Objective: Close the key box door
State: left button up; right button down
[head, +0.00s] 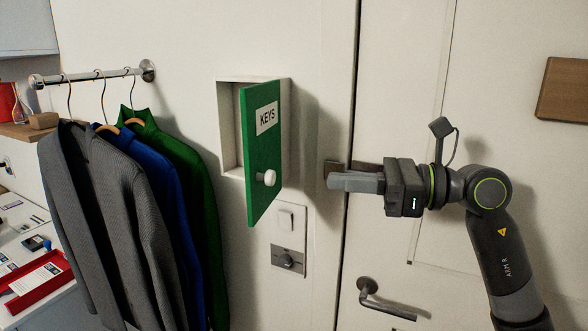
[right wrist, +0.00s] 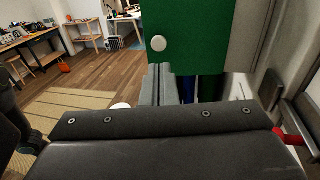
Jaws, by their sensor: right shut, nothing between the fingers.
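The key box (head: 232,130) is a pale recessed box on the wall in the head view. Its green door (head: 261,150) with a "KEYS" label is hinged on the right and stands ajar, swung out from the box. A white round knob (head: 266,178) sits low on the door. The door (right wrist: 202,35) and knob (right wrist: 158,43) also show at the top of the right wrist view. My right gripper (head: 330,177) is shut and empty, to the right of the door and apart from it in the head view. My left gripper is not in view.
Jackets (head: 110,210) hang from a rail (head: 95,76) left of the box. A switch panel (head: 288,248) is on the wall below it. A room door with a lever handle (head: 385,300) is behind my right arm. A red tray (head: 38,284) lies at the lower left.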

aim_at(274, 175)
jog(key=p+x, duration=0.1)
jog(key=x, duration=0.2)
jog(key=p+x, duration=0.2)
jog(key=x, duration=0.1)
jog(key=shift+a+r, duration=0.2)
jog(key=shift+a, duration=0.05)
jog(key=shift+w+a+f+p, duration=0.1)
jog(key=shift+w+a+p, duration=0.1)
jog(key=shift+a, duration=0.2)
jog(key=shift+w+a+f+p, duration=0.1)
jog(key=shift+a+f+p, duration=0.1)
jog(key=shift+a, duration=0.2)
jog(key=shift+s+d, duration=0.1)
